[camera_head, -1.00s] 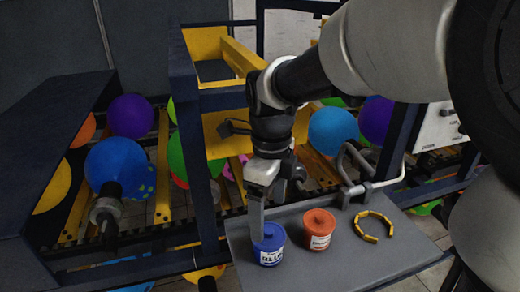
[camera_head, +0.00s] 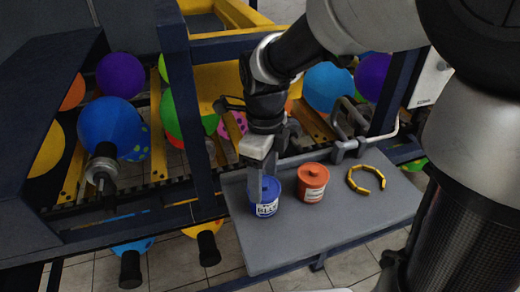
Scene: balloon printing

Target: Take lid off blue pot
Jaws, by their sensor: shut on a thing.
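The blue pot (camera_head: 267,209) stands upright on the grey shelf, with a white label on its front. Its blue lid (camera_head: 270,187) is at the top of the pot. My gripper (camera_head: 258,183) points down over the pot and is shut on the lid. A finger hides the left part of the lid and pot. I cannot tell whether there is a gap between lid and pot.
An orange pot (camera_head: 312,187) with its lid on stands just right of the blue pot. A yellow open ring (camera_head: 367,178) lies further right. The grey shelf (camera_head: 300,237) is bare in front. A bent metal pipe (camera_head: 343,145) runs behind, with balloons beyond.

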